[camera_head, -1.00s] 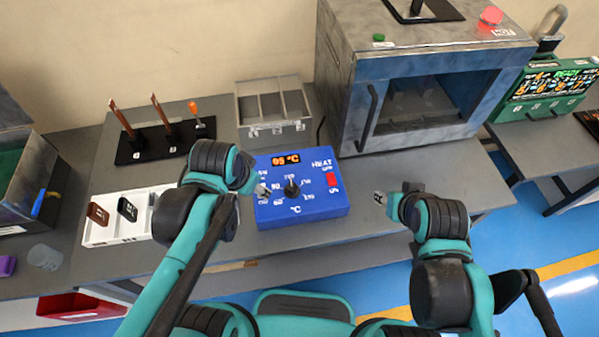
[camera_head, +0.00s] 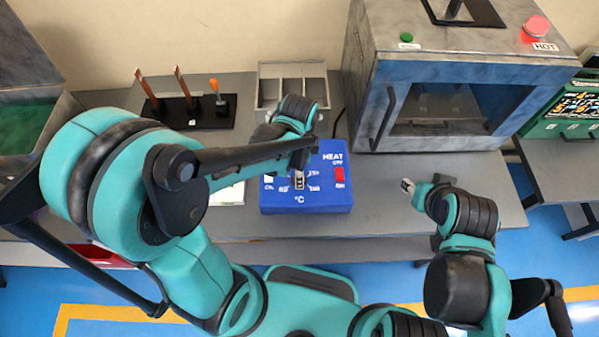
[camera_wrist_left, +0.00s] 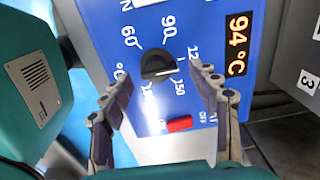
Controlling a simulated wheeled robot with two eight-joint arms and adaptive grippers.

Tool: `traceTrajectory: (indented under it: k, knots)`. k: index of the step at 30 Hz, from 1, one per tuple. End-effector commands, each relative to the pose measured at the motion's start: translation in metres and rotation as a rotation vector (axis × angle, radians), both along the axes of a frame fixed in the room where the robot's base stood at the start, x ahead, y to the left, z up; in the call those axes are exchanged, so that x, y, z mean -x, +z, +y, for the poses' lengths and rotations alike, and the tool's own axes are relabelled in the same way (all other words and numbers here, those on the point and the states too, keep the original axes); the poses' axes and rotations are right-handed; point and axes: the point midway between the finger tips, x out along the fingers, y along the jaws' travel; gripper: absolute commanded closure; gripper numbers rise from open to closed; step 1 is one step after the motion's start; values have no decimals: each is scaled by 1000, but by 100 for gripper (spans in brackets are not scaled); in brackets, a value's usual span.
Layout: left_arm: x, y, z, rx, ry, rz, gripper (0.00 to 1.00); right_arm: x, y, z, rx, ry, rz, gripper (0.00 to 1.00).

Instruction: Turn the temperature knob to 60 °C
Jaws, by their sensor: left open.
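The blue heat control box (camera_head: 310,201) sits on the bench. In the left wrist view its panel (camera_wrist_left: 110,50) shows dial marks including 60, 90 and 150, and the orange display (camera_wrist_left: 238,45) reads 94 °C. The black temperature knob (camera_wrist_left: 155,62) has a white line near its flat edge; its exact setting is hard to read. My left gripper (camera_wrist_left: 158,78) is open, its two fingers apart on either side of the knob, with no clear contact. In the head view my left arm hides the display and much of the dial. My right gripper (camera_head: 408,186) hangs right of the box.
A red switch (camera_wrist_left: 180,124) is on the panel near the knob. Behind are a grey divided bin (camera_head: 292,70) and a black stand (camera_head: 190,112) with upright bars. A large oven (camera_head: 400,65) stands at the right. Bare bench lies right of the box.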

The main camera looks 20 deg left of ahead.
Motion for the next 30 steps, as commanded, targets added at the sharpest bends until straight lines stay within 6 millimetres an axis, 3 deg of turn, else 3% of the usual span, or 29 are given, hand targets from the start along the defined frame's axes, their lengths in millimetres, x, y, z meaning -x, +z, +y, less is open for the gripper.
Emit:
traceTrajectory:
  k: [3, 12, 18, 30]
  knots:
    - [0, -10, 0, 0, 1, 0, 39, 0, -4, 0, 0, 0, 0, 60]
    - [0, -11, 0, 0, 1, 0, 41, 0, -3, 0, 0, 0, 0, 60]
    - [0, -10, 0, 0, 1, 0, 89, 0, -3, 0, 0, 0, 0, 60]
    - [0, -11, 0, 0, 55, 0, 89, 0, -4, 0, 0, 0, 0, 60]
